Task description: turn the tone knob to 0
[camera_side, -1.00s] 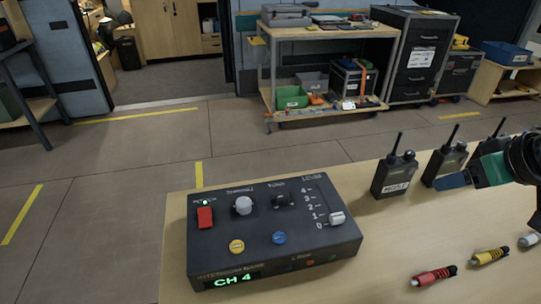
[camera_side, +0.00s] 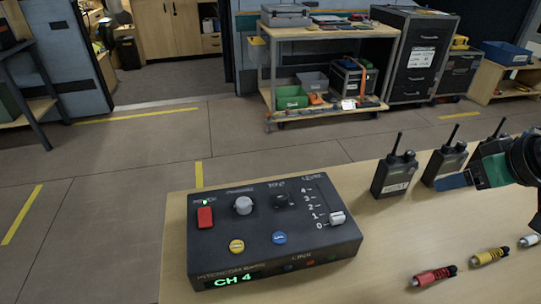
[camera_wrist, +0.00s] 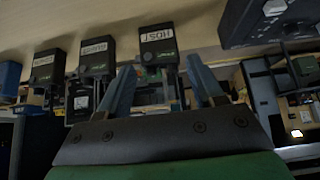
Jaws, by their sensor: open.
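The dark control box (camera_side: 262,262) lies on the wooden table in the side view, its display reading CH 4. The black tone knob (camera_side: 281,201) sits on its top, between a grey knob and the slider; its pointer is too small to read. My gripper (camera_side: 452,182) is at the right edge in the side view, well right of the box and touching none of its controls. In the wrist view my gripper (camera_wrist: 160,66) shows two blue fingers spread apart with nothing held. Part of the box (camera_wrist: 282,20) shows there at the top right.
The box also has a red switch (camera_side: 205,217), the grey knob (camera_side: 243,205), a white slider (camera_side: 337,218), a yellow button (camera_side: 236,246) and a blue button (camera_side: 279,238). Several radios (camera_side: 394,175) stand near my gripper. Connectors (camera_side: 434,276) lie at front right.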

